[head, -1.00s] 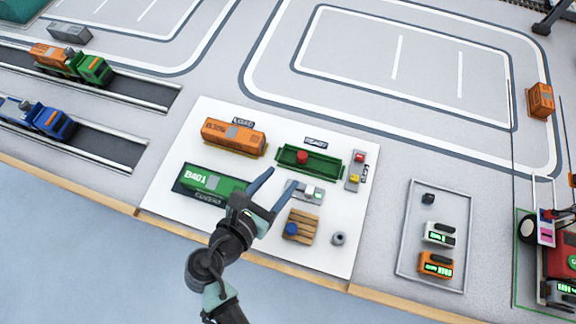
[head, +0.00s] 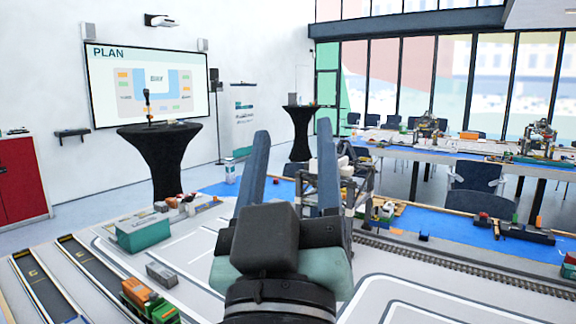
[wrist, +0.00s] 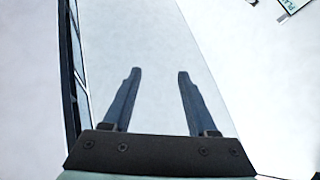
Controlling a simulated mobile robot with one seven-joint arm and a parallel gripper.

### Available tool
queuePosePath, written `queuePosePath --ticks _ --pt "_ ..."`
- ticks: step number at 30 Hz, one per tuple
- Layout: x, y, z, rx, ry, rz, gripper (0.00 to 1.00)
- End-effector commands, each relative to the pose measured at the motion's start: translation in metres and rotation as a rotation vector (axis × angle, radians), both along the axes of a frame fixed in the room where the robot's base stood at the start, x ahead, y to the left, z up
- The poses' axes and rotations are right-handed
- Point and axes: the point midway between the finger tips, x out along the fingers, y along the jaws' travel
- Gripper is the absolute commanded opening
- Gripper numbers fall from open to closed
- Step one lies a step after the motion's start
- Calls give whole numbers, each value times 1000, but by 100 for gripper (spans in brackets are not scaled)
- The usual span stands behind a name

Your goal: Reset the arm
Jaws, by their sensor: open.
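My gripper (head: 290,165) is raised large in the middle of the head view, its two fingers pointing up and spread apart. Nothing is between the fingers. It also shows in the wrist view (wrist: 156,85), open and empty, against a pale wall or ceiling. The gripper stands in front of the table scene and hides part of it.
A rail track (head: 470,268) runs at right. Round black-draped tables (head: 165,160) stand beyond.

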Motion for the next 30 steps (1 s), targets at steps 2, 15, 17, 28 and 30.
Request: queuePosePath --ticks 2,15,17,28,30 --pt "-30 1 38 98 -127 107 58" --pt "-62 3 70 199 -244 244 58" --pt "-62 3 72 199 -244 244 58" --pt "-62 4 117 197 -241 243 58" --pt "-62 4 114 197 -241 243 58"
